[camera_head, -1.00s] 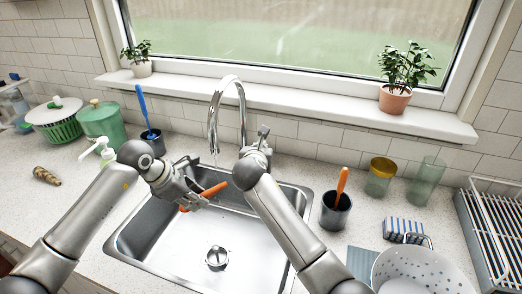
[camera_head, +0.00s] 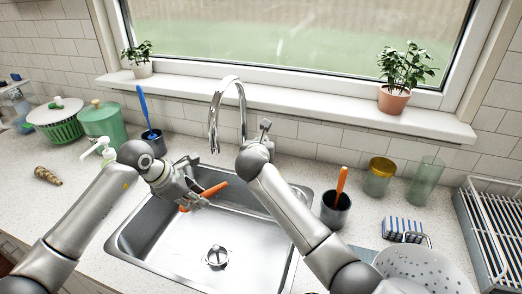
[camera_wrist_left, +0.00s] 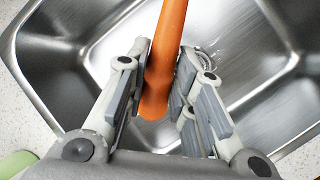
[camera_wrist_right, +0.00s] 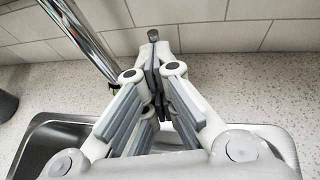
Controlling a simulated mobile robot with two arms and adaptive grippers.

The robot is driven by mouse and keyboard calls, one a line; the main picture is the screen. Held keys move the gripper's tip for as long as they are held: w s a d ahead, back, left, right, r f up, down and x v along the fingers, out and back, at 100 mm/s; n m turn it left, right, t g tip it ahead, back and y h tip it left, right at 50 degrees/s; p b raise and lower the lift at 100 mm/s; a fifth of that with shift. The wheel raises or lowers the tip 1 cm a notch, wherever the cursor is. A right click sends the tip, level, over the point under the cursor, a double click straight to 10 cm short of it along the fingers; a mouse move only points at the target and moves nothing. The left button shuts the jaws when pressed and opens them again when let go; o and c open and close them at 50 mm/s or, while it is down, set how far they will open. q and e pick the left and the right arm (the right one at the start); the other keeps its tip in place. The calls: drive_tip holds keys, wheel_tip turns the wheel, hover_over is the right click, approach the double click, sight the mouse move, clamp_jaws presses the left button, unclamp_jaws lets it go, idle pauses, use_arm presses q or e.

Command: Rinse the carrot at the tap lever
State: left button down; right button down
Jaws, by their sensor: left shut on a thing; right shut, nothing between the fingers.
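The orange carrot (camera_head: 215,189) is held over the left part of the sink, below and close to the tap spout. My left gripper (camera_head: 196,193) is shut on it; the left wrist view shows the carrot (camera_wrist_left: 166,55) between the fingers. The curved chrome tap (camera_head: 241,105) stands behind the sink, with no clear water stream visible. The tap lever (camera_head: 265,125) shows just above my right wrist; its dark tip (camera_wrist_right: 153,35) lies just beyond my right fingertips. My right gripper (camera_wrist_right: 153,75) is shut and empty; contact with the lever cannot be told.
The steel sink (camera_head: 150,240) is empty around its drain. A soap dispenser (camera_head: 106,152) and blue brush cup (camera_head: 152,140) stand left. A dark cup (camera_head: 335,212), jar (camera_head: 379,178), glass (camera_head: 424,182), sponge (camera_head: 403,229), colander (camera_head: 425,268) and dish rack (camera_head: 490,225) are right.

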drive_tip(key=shift+w+d+r, duration=0.1)
drive_tip(key=shift+w+r, duration=0.05)
drive_tip(key=shift+r, duration=0.35)
use_arm(q)
drive_tip(key=shift+w+f, duration=0.1)
drive_tip(key=shift+w, duration=0.15)
use_arm(e)
wheel_tip(320, 180, up, 9)
use_arm(q)
drive_tip(key=shift+s+a, duration=0.9)
drive_tip(key=shift+a, duration=0.15)
drive_tip(key=s+a, duration=0.3)
drive_tip(key=a, duration=0.1)
drive_tip(key=shift+s+b, duration=0.2)
drive_tip(key=shift+b, duration=0.1)
use_arm(e)
drive_tip(key=shift+f, duration=0.35)
